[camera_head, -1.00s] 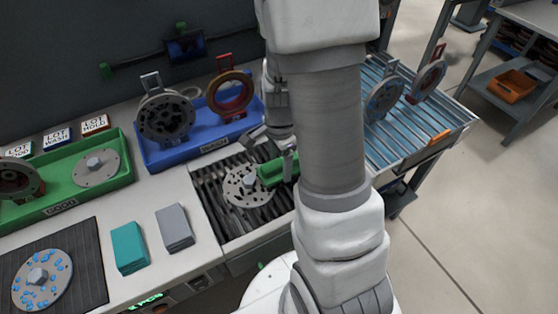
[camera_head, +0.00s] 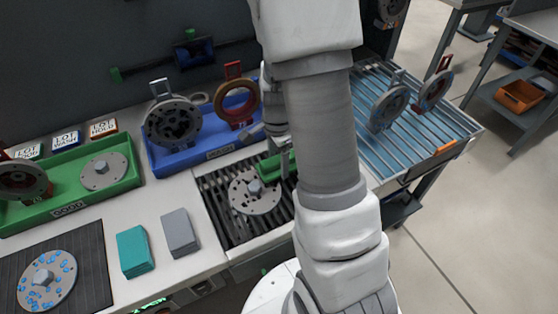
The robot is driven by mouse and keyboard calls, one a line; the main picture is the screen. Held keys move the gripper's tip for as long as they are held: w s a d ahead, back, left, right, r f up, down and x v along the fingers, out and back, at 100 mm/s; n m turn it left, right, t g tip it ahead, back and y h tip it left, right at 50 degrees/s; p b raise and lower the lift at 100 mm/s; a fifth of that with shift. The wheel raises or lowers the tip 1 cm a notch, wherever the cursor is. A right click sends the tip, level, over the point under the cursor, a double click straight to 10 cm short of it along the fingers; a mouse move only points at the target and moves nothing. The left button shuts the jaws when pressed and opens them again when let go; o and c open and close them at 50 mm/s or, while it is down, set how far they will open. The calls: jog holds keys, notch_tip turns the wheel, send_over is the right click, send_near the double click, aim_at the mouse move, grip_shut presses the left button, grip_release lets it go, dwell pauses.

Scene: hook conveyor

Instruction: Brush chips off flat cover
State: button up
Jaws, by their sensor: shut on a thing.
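A flat round grey cover (camera_head: 243,199) with a central hub lies on the dark slatted grate. Dark spots dot it; I cannot tell holes from chips. My gripper (camera_head: 279,150) is partly hidden by my own arm and is shut on a green brush (camera_head: 273,166). The brush is at the cover's back right edge; whether it touches is unclear. Another flat cover (camera_head: 60,278), with blue spots, lies on a black ribbed mat at the front left. A third, clean-looking cover (camera_head: 96,180) lies in the green tray.
A blue tray (camera_head: 190,163) behind the grate holds a dark round part and a brown ring with handles. The green tray (camera_head: 128,181) stands left. Teal (camera_head: 134,252) and grey (camera_head: 180,233) blocks lie in front. A roller conveyor (camera_head: 425,140) with hung round parts stands right.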

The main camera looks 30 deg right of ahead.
jog(key=shift+s, duration=0.95)
jog(key=shift+s+f, duration=0.15)
jog(key=shift+s, duration=1.1)
notch_tip(320, 180, up, 6)
jog(key=p, duration=0.5)
jog(key=shift+w, duration=0.15)
